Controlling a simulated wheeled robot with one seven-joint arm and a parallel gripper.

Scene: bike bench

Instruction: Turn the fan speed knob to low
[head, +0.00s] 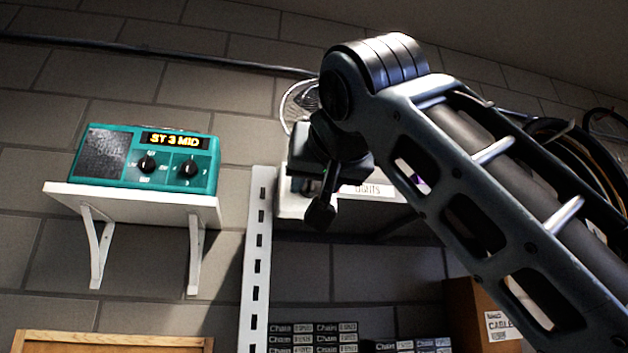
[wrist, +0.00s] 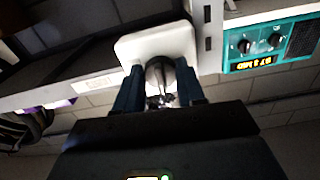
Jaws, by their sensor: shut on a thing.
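The fan shows in the head view as a round wire cage (head: 300,102) behind my arm, with a white base (head: 291,204) on a shelf. In the wrist view the white base (wrist: 128,48) lies straight ahead, with a dark rounded knob (wrist: 160,72) on its front. My gripper (wrist: 160,92) has one finger on each side of the knob and is shut on it. In the head view my gripper (head: 322,205) is in front of the base and hides the knob. I cannot read the knob's setting.
A teal radio (head: 101,153) with two black knobs and a display reading "ST 3 MID" stands on a white bracket shelf (head: 130,199) at left. A slotted white upright (head: 257,270) is between. A shelf label (head: 367,190) reads "LIGHTS". Boxes sit below; cables hang at right.

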